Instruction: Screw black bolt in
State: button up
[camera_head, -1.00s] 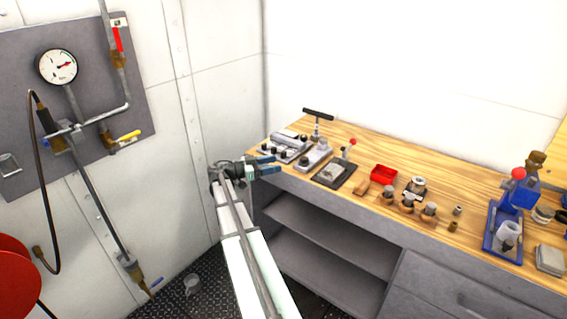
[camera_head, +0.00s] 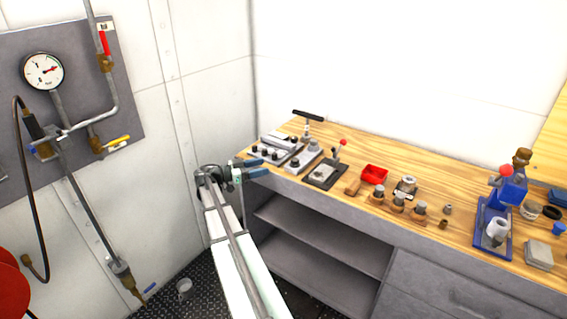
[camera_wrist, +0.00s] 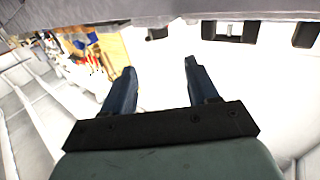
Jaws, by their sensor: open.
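Small black bolts (camera_head: 273,156) stand upright in a grey fixture (camera_head: 283,146) at the bench's left end. Another dark bolt or knob shows on a grey block (camera_head: 303,161) beside it. I cannot tell which bolt is the task's. My gripper (camera_head: 264,167), with two blue fingers, is at the bench's front edge, just in front of the fixture. It is open and nothing shows between the fingers. In the wrist view the gripper (camera_wrist: 160,66) is spread, and dark block-like parts (camera_wrist: 230,31) show along a grey edge beyond the fingertips.
A black T-handle (camera_head: 308,116) stands behind the fixture. A dark plate with a red-knobbed lever (camera_head: 326,173), a red tray (camera_head: 374,174), wooden-based pieces (camera_head: 398,200) and a blue press (camera_head: 493,222) stand to the right. Open shelves (camera_head: 300,228) lie below the bench.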

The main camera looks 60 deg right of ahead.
aim_at(289, 166)
jog(key=x, duration=1.2)
jog(key=shift+d, duration=0.1)
jog(key=shift+c, duration=0.4)
jog(key=c, duration=1)
jog(key=shift+o, duration=0.2)
jog(key=shift+w+d+m+g+y, duration=0.2)
jog(key=shift+m+g+y, duration=0.3)
jog(key=shift+g, duration=0.1)
jog(key=shift+m+g+y, duration=0.3)
jog(key=shift+s+a, duration=0.1)
jog(key=o, duration=1)
